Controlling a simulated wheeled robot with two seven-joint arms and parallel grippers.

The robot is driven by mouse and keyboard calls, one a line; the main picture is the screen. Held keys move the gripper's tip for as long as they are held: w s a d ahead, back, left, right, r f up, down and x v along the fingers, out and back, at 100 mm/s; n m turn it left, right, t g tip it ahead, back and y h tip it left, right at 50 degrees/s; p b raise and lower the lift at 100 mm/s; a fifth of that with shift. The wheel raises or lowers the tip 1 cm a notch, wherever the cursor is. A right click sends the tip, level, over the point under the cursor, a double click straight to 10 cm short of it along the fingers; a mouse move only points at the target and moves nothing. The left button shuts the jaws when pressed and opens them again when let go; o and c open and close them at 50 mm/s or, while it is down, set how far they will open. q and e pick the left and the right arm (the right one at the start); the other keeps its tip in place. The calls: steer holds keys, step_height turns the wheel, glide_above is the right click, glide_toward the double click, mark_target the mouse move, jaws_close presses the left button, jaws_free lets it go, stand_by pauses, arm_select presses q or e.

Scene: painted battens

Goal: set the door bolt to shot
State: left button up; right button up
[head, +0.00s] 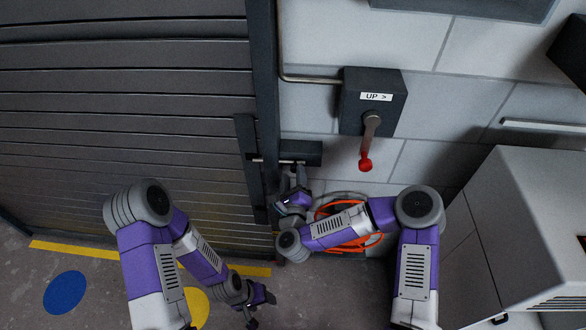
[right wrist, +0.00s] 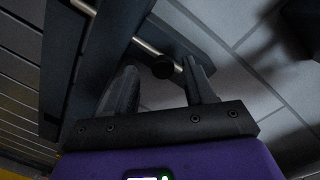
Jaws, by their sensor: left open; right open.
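The door bolt is a thin bright rod (right wrist: 143,46) with a dark round knob (right wrist: 162,68), seen in the right wrist view. It lies along a dark mounting plate (right wrist: 185,35) and runs to the upper left. In the head view the rod (head: 268,160) shows small between the door-side upright and the plate on the wall. My right gripper (right wrist: 160,72) is open, its fingers on either side of the knob; I cannot tell whether they touch it. It partly hides the bolt in the head view (head: 295,172). My left gripper (head: 259,310) is open and empty, low near the floor.
A slatted shutter door (head: 120,90) fills the left. A grey box (head: 372,100) marked "UP >" has a red-tipped lever (head: 366,163) hanging near my right arm. An orange coil (head: 350,243) is behind that arm. A pale cabinet (head: 530,220) stands at right.

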steer(key=s, duration=0.4)
stand_by(0.4)
steer(key=s+f+n+g+y+p, duration=0.3)
steer(key=s+f+n+g+y, duration=0.35)
steer(key=f+n, duration=0.8)
steer(key=s+d+f+n+g+h+p, duration=0.1)
steer(key=s+d+f+n+g, duration=0.1)
steer(key=s+d+n+g, duration=0.3)
steer(key=s+d+f+n+g+h+p, duration=0.1)
steer(key=s+d+f+n+g, duration=0.2)
steer(key=s, duration=0.9)
steer(key=d+n+g, duration=0.1)
steer(key=n+g, duration=0.1)
steer(key=g, duration=0.1)
steer(key=shift+s+d+f, duration=0.15)
steer(key=shift+d+f, duration=0.15)
steer(key=shift+d, duration=0.05)
